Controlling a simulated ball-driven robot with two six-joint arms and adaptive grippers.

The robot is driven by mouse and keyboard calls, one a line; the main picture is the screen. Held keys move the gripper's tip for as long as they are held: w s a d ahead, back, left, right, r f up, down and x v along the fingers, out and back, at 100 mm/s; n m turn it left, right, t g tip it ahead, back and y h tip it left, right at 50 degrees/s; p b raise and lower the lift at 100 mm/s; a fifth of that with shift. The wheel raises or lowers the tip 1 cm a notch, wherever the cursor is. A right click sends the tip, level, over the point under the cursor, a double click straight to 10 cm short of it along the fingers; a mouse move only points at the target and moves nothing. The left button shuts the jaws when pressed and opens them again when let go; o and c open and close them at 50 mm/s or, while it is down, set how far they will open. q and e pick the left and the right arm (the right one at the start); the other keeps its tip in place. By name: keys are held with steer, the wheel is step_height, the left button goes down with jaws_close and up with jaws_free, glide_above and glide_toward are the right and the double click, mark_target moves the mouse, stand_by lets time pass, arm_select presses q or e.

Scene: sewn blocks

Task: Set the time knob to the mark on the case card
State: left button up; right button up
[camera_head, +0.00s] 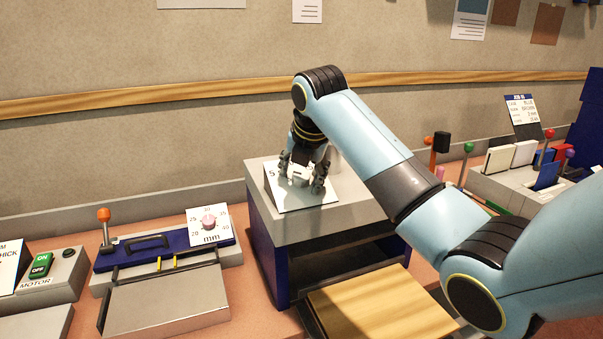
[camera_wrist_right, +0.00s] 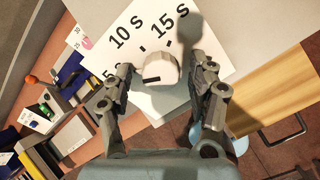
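The time knob (camera_wrist_right: 160,72) is white and stands on a white dial card (camera_wrist_right: 122,26) marked 10 S and 15 S, with a partly hidden 5 S. A dark bar on the knob points toward the lower left. In the head view the dial card (camera_head: 272,182) lies on top of a grey and blue press. My right gripper (camera_head: 303,181) is over the knob; its fingers (camera_wrist_right: 163,74) are open on either side, apparently with gaps. A job card (camera_head: 522,109) with a case line stands at the far right, its text small. My left gripper is not in view.
A pink mm knob (camera_head: 208,222) sits on a dial on a blue-backed unit at left, beside an orange-topped lever (camera_head: 104,216). A green and black motor switch (camera_head: 41,265) is at far left. A wooden board (camera_head: 380,305) lies before the press. Coloured-knob levers stand at right.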

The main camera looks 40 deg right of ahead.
steer(key=shift+r, duration=0.15)
steer(key=v, duration=1.1)
steer(key=shift+s+r, duration=0.25)
steer(key=shift+a, duration=0.15)
